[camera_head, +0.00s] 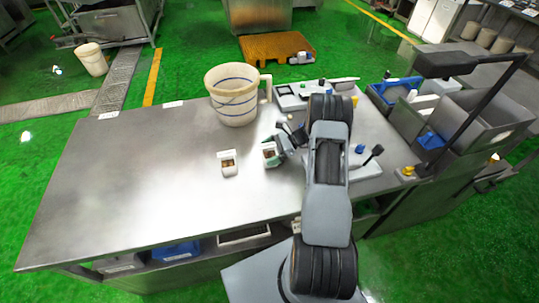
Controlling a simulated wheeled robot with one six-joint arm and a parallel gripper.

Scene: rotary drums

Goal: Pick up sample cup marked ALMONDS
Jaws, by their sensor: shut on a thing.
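A small white sample cup (270,155) with brown contents and a reddish patch is at the tip of my gripper (278,150), to the left of my arm. My gripper is shut on this cup. Its label is too small to read, and I cannot tell whether the cup touches the table. A second small white cup (228,163) with brown contents stands on the steel table (130,190) a short way to the left. Its label is also unreadable, so I cannot tell which cup is marked ALMONDS.
A large cream bucket (232,97) with blue bands stands behind the cups. A grey tray (295,95) with small items lies beyond my arm. Steel bins (485,120) and a dark lamp post (475,107) stand at the right. The table's left half is clear.

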